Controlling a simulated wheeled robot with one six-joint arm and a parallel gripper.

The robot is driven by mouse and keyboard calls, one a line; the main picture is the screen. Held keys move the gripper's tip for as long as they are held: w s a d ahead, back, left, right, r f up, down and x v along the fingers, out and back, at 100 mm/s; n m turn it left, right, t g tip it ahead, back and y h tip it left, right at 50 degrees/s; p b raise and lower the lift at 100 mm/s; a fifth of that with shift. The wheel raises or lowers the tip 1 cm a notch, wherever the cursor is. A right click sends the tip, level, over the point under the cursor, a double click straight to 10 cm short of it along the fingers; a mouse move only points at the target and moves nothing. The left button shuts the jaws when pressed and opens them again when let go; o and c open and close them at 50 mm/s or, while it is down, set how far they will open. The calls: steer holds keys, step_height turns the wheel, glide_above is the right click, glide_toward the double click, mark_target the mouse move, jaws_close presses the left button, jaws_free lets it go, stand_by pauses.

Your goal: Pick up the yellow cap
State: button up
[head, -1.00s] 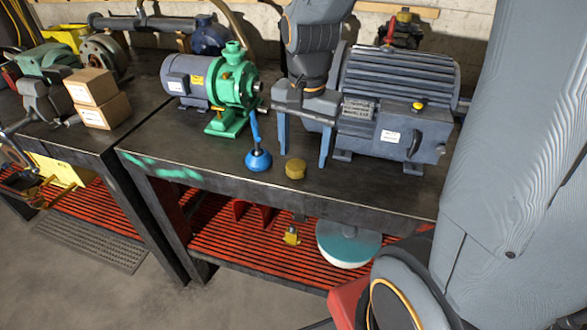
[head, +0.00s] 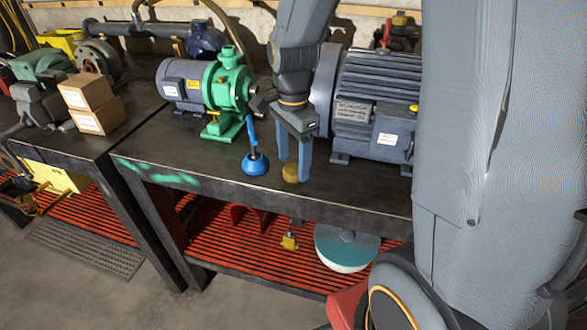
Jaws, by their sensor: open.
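The yellow cap (head: 290,173) is a small round brass-yellow piece on the dark workbench top (head: 225,176), near its front edge. My gripper (head: 294,170) points down over it with its two blue fingers open. In the picture one finger is at the cap's left and back, the other at its right. The right finger covers part of the cap's edge. I cannot tell whether either finger touches it.
A blue plunger-like tool (head: 255,163) stands just left of the cap. A green pump with a grey motor (head: 225,95) is behind at left. A large grey motor (head: 370,100) stands behind at right. The bench's front edge is close.

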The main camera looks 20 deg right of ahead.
steer(key=shift+f, duration=0.95)
steer(key=c, duration=1.1)
steer(key=shift+c, duration=0.2)
